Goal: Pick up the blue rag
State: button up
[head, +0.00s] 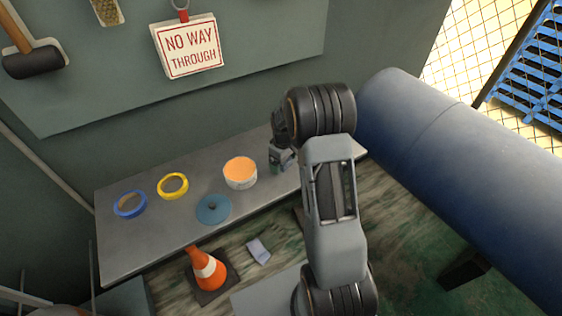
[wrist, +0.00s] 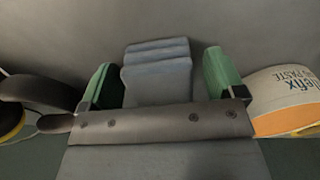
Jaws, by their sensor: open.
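A folded blue-grey rag (wrist: 157,78) shows in the wrist view, between the two green finger pads of my gripper (wrist: 163,80). The jaws are open, with a small gap on each side of the rag. In the head view my gripper (head: 281,160) is low over the back right part of the grey bench, just right of the paste tub. The rag cannot be made out clearly there, as my arm and gripper cover that spot.
The white paste tub (head: 240,174) stands close left of my gripper; it also shows in the wrist view (wrist: 282,98). A blue disc (head: 213,209), yellow tape (head: 173,186) and blue tape (head: 130,204) lie farther left. A pale cloth (head: 258,250) and an orange cone (head: 207,270) are below the bench.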

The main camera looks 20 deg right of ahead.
jog(key=shift+c, duration=0.3)
jog(key=c, duration=0.9)
jog(key=shift+r, duration=0.1)
jog(key=shift+c, duration=0.2)
jog(key=shift+r, duration=0.25)
jog(key=r, duration=0.3)
jog(key=shift+s+a+r, duration=0.2)
jog(key=shift+s, duration=0.05)
jog(key=s+a+r, duration=0.7)
jog(key=s+r, duration=0.2)
jog(key=s, duration=0.2)
jog(key=shift+a, duration=0.3)
